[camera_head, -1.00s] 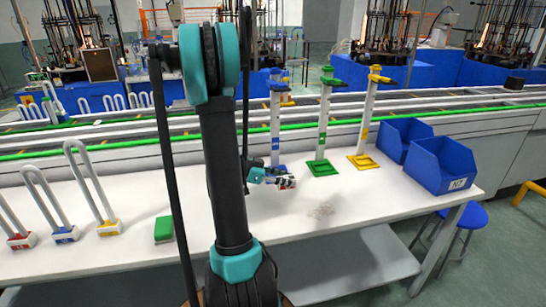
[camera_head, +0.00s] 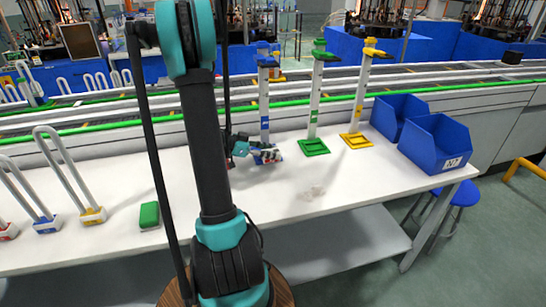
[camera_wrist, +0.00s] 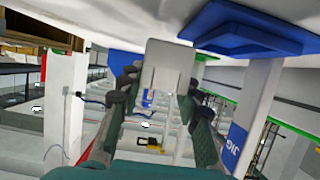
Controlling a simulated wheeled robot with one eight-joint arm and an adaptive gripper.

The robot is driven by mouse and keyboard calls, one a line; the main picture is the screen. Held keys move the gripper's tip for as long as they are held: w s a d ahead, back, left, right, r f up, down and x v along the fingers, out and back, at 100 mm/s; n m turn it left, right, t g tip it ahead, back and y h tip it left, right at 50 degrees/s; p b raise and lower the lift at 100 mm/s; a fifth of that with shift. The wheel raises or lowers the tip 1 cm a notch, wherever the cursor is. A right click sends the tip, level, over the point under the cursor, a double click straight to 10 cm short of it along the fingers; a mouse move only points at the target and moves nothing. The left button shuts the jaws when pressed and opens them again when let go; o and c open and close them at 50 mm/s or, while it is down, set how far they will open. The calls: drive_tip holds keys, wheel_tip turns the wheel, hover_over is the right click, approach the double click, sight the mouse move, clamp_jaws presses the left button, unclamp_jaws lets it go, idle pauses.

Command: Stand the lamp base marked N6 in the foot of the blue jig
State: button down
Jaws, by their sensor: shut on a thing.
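The blue jig is a tall white post (camera_head: 264,112) with blue fittings, at the back of the table. Its blue foot (camera_wrist: 245,30) shows large in the wrist view, with a post lettered JIG (camera_wrist: 245,120) beside it. My gripper (camera_head: 243,148) is low above the table beside this foot. In the wrist view my gripper (camera_wrist: 158,88) is shut on a pale block-shaped lamp base (camera_wrist: 172,60). No N6 mark is legible, and the fingers hide the base's sides.
A green jig (camera_head: 314,148) and a yellow jig (camera_head: 356,141) stand to the right, then two blue bins (camera_head: 436,145). U-shaped lamps (camera_head: 70,175) stand at the left, near a green block (camera_head: 149,215).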

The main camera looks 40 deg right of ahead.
drive_tip(key=shift+w+d, duration=0.55)
drive_tip(key=shift+w, duration=0.4)
drive_tip(key=shift+w+d, duration=0.5)
drive_tip(key=shift+w, duration=0.5)
drive_tip(key=shift+w+d, duration=0.55)
drive_tip(key=shift+w, duration=0.4)
drive_tip(key=shift+f, duration=0.95)
drive_tip(key=c, duration=1)
unclamp_jaws()
drive_tip(key=shift+w+a, duration=0.1)
drive_tip(key=v, duration=1.1)
drive_tip(key=shift+a+r, duration=0.2)
drive_tip(key=shift+a, duration=0.15)
